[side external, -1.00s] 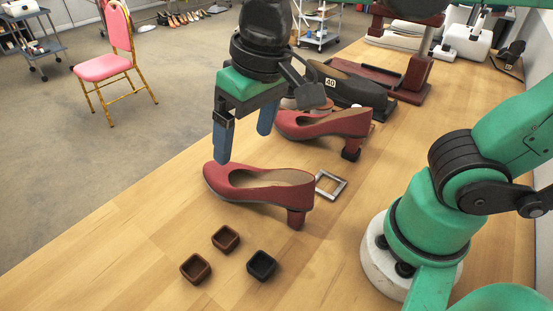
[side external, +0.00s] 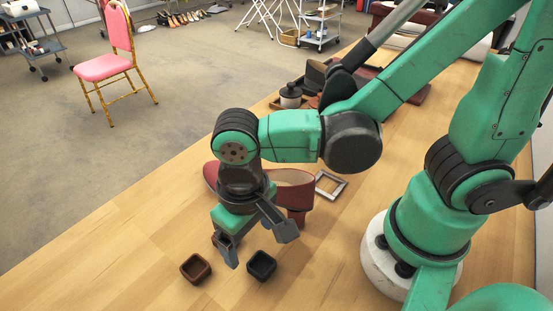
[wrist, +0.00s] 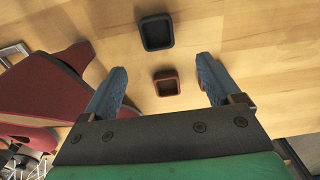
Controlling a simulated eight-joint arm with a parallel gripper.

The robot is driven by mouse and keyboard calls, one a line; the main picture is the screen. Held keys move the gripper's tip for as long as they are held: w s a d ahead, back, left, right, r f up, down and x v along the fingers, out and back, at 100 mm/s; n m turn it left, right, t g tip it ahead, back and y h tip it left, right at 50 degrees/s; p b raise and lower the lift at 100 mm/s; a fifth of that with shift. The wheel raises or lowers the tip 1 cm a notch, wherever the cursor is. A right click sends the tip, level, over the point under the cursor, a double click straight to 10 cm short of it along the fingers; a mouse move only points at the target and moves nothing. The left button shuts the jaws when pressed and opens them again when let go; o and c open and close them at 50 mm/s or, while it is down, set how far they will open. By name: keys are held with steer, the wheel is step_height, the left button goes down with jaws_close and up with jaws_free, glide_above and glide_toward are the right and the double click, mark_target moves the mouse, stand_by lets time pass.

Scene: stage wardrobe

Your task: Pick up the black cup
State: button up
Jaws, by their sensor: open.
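The black cup (side external: 261,265), a small square open-topped cup, stands on the wooden table just right of my gripper (side external: 233,256) in the side view. In the wrist view the black cup (wrist: 157,32) lies beyond the fingertips, near the top edge. My gripper (wrist: 162,66) is open and empty, pointing down above the table. A brown square cup (wrist: 166,82) shows between its fingers in the wrist view.
A red heeled shoe (side external: 294,188) stands behind my gripper, partly hidden by it; it fills the left of the wrist view (wrist: 40,82). A small metal frame (side external: 331,185) lies right of the shoe. The table's left edge is near. The front table area is clear.

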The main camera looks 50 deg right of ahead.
mark_target(253, 257)
steer(key=shift+f, duration=2.7)
jaws_close()
steer(key=shift+r, duration=0.1)
